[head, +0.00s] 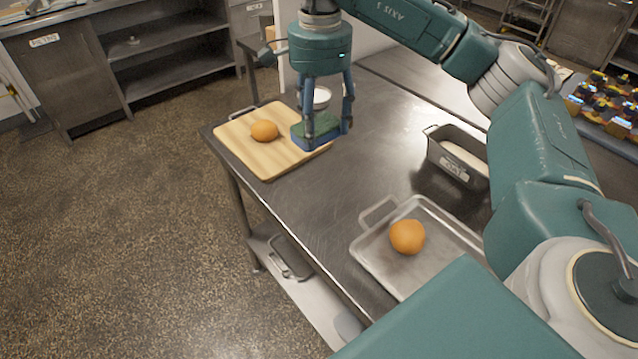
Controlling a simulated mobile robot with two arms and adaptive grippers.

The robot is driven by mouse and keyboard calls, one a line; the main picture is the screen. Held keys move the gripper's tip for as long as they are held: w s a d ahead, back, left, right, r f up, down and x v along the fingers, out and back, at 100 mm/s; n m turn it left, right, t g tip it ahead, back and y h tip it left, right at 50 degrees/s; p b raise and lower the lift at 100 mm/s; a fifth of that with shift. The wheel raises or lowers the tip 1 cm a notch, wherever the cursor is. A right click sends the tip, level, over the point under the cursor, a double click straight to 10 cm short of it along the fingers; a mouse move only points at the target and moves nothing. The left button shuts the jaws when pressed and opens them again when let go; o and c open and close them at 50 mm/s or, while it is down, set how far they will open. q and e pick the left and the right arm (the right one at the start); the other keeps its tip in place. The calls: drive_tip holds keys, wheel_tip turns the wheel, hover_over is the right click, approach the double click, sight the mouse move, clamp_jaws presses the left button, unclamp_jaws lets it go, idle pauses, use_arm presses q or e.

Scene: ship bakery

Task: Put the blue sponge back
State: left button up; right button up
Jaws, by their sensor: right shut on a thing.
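The blue sponge (316,143) has a green top face. My right gripper (328,125) points down and is shut on the sponge, with one finger on either side. The sponge is at the right edge of the wooden board (270,163); I cannot tell whether it touches the board or hangs just above it. My left gripper is not in the head view.
An orange-brown bun (264,131) lies on the board. Another round bun (407,237) sits on a metal tray (375,255) nearer on the steel table (335,225). A metal tin (450,165) stands at the right. A white bowl (321,97) is behind my gripper. The table's middle is clear.

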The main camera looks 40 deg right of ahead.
drive_tip(key=p, duration=0.1)
hover_over(320, 193)
wheel_tip(320, 193, down, 11)
wheel_tip(320, 193, down, 4)
drive_tip(key=shift+p, duration=0.35)
drive_tip(key=shift+f, duration=0.3)
drive_tip(key=shift+f, duration=0.15)
drive_tip(key=o, duration=1)
